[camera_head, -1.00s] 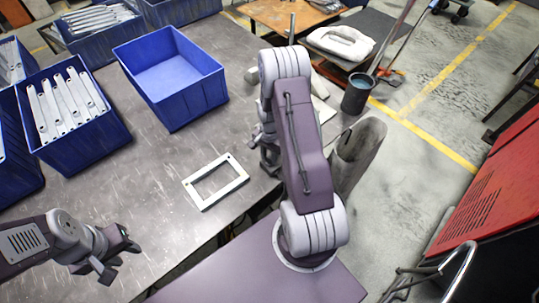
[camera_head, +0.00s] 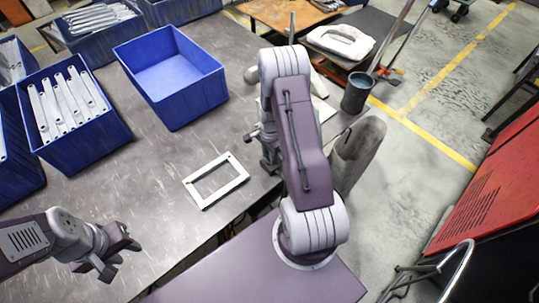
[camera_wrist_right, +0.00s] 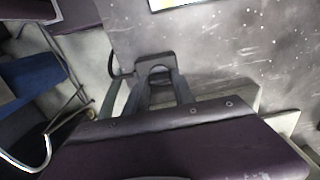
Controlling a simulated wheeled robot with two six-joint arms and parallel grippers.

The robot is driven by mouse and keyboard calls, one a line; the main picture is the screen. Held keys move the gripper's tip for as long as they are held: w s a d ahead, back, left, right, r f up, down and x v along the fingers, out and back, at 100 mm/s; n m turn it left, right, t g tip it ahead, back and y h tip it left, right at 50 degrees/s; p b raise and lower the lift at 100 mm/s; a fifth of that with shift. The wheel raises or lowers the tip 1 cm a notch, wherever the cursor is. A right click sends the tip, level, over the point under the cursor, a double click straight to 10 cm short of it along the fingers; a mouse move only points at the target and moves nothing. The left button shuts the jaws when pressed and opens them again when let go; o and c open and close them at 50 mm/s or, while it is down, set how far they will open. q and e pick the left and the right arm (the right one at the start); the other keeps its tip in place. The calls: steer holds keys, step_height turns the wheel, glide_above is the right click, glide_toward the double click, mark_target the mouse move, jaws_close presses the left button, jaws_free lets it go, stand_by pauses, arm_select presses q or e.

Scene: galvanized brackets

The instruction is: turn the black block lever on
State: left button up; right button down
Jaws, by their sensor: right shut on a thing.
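The dark block with the lever (camera_wrist_right: 155,64) shows in the wrist view as a dark, arch-shaped piece at the fingertips, above the grey table. My right gripper (camera_wrist_right: 157,82) is shut on the lever there, and its fingers hide part of it. In the head view my right gripper (camera_head: 264,150) is at the table's right side, largely covered by my arm. The lever's exact angle cannot be told. My left gripper (camera_head: 118,258) is open and empty over the table's front left, far from the lever.
A white rectangular frame (camera_head: 216,181) lies on the table left of my right gripper. An empty blue bin (camera_head: 190,101) stands behind it. Blue bins with metal brackets (camera_head: 67,101) are at the left. A dark cup (camera_head: 357,94) is to the right of my right arm.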

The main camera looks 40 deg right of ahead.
steer(key=c, duration=1)
jaws_free()
steer(key=shift+c, duration=0.2)
steer(key=shift+r, duration=0.1)
step_height(320, 180, up, 9)
steer(key=shift+a, duration=0.1)
